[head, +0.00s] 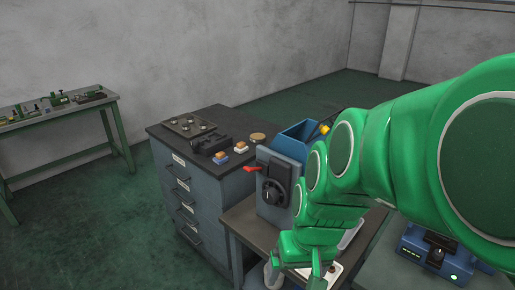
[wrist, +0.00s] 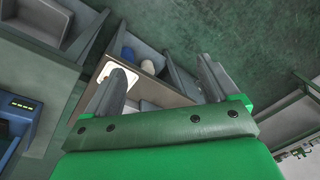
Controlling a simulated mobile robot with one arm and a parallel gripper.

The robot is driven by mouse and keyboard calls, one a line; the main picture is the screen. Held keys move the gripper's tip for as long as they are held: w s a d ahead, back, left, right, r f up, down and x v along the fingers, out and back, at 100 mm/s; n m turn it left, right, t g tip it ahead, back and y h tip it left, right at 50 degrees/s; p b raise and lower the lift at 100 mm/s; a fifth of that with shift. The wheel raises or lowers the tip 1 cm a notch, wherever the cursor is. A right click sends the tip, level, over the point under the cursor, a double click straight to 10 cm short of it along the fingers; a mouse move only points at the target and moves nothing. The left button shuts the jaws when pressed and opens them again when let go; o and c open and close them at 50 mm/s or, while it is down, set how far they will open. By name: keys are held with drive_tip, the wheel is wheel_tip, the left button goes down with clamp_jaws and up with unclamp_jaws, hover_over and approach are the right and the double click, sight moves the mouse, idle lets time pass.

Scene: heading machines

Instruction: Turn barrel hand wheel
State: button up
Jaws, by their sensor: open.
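A grey machine (head: 265,218) stands on a bench in the middle of the head view. A round black wheel or knob (head: 272,192) is on its front face; I cannot tell for sure that it is the barrel hand wheel. A red lever (head: 251,169) sticks out to the left above it. My gripper (head: 302,274) is low in front of the machine, to the right of and below the knob, apart from it. In the wrist view my gripper (wrist: 165,80) has its two grey fingers spread with nothing held between them. The knob is not clear in the wrist view.
A blue hopper (head: 296,139) sits behind the machine. A drawer cabinet (head: 190,190) with small parts on top stands to its left. A blue device (head: 440,252) is at the lower right. A workbench (head: 55,115) stands at the far left, with open floor between.

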drive_tip(key=w+a+f+t, duration=0.2)
drive_tip(key=w+a+t, duration=0.15)
drive_tip(key=w, duration=0.75)
drive_tip(key=w+a+f+t+h, duration=0.1)
drive_tip(key=w+a+f+t, duration=0.3)
drive_tip(key=w, duration=0.7)
drive_tip(key=w+a+t, duration=0.2)
drive_tip(key=w+a, duration=0.3)
drive_tip(key=w, duration=0.6)
drive_tip(key=t+h, duration=0.3)
drive_tip(key=h, duration=0.9)
approach(267, 198)
drive_tip(key=shift+m, duration=0.4)
drive_tip(key=w, duration=0.1)
drive_tip(key=w+d, duration=0.1)
drive_tip(key=w, duration=0.2)
drive_tip(key=shift+w+d, duration=0.1)
drive_tip(key=shift+d, duration=0.15)
drive_tip(key=shift+h, duration=0.6)
drive_tip(key=shift+s+d+f+x, duration=0.1)
drive_tip(key=shift+s+d+x, duration=0.1)
drive_tip(key=shift+x, duration=1.05)
drive_tip(key=shift+s+d+f+x, duration=0.1)
drive_tip(key=shift+s+d+x, duration=0.05)
drive_tip(key=shift+x, duration=1.1)
drive_tip(key=shift+s+d+x, duration=0.15)
drive_tip(key=shift+d+x, duration=0.05)
drive_tip(key=shift+x, duration=1)
